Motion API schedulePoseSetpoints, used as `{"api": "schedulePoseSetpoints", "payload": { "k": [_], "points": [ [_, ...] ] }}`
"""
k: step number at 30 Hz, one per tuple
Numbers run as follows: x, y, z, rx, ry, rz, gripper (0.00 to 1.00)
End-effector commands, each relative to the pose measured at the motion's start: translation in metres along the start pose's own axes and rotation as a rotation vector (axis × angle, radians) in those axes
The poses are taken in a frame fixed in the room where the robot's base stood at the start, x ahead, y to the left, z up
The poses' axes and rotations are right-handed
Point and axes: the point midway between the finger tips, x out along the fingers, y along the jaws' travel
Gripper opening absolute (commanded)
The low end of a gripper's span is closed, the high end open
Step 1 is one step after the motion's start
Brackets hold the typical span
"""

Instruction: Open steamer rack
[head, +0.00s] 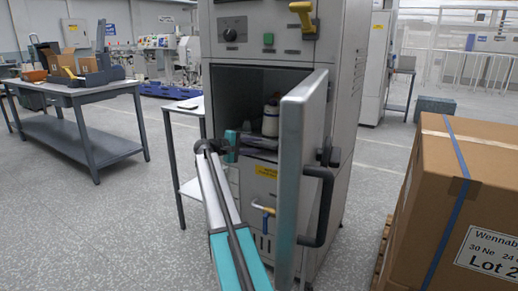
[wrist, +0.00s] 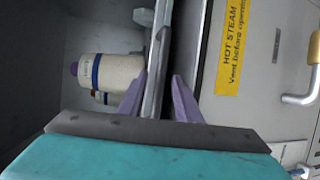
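The steamer cabinet (head: 262,55) stands in the middle with its thick grey door (head: 302,150) swung open to the right. A white bobbin (head: 271,120) stands inside the dark chamber; the wrist view shows it sideways, with a blue band and purple tip (wrist: 110,72). A thin metal strip (wrist: 158,60), seemingly the rack's front edge, runs along the bottom of the chamber mouth. My gripper (head: 243,150) is at the chamber mouth. In the wrist view its two purple fingers (wrist: 160,75) stand apart, one on each side of the strip, with a gap on the right. Most of the rack is hidden.
The open door with its dark handle (head: 322,205) stands close to the right of my arm. A yellow hot steam label (wrist: 231,48) and a pipe handle (wrist: 304,92) are on the panel below. A side table (head: 188,105) is left; a large carton (head: 465,200) is right.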

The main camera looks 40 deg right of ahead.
Motion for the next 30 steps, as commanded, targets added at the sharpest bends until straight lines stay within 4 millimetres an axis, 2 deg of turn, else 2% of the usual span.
{"api": "schedulePoseSetpoints", "payload": {
  "k": [6,17,23,30],
  "points": [
    [0.018,0.000,0.000,0.000,0.000,0.000,0.31],
    [0.021,0.000,0.000,0.000,0.001,0.000,0.31],
    [0.021,0.000,0.000,0.000,0.000,0.000,0.00],
    [0.022,0.001,-0.001,0.000,0.001,0.001,0.00]
  ]
}}
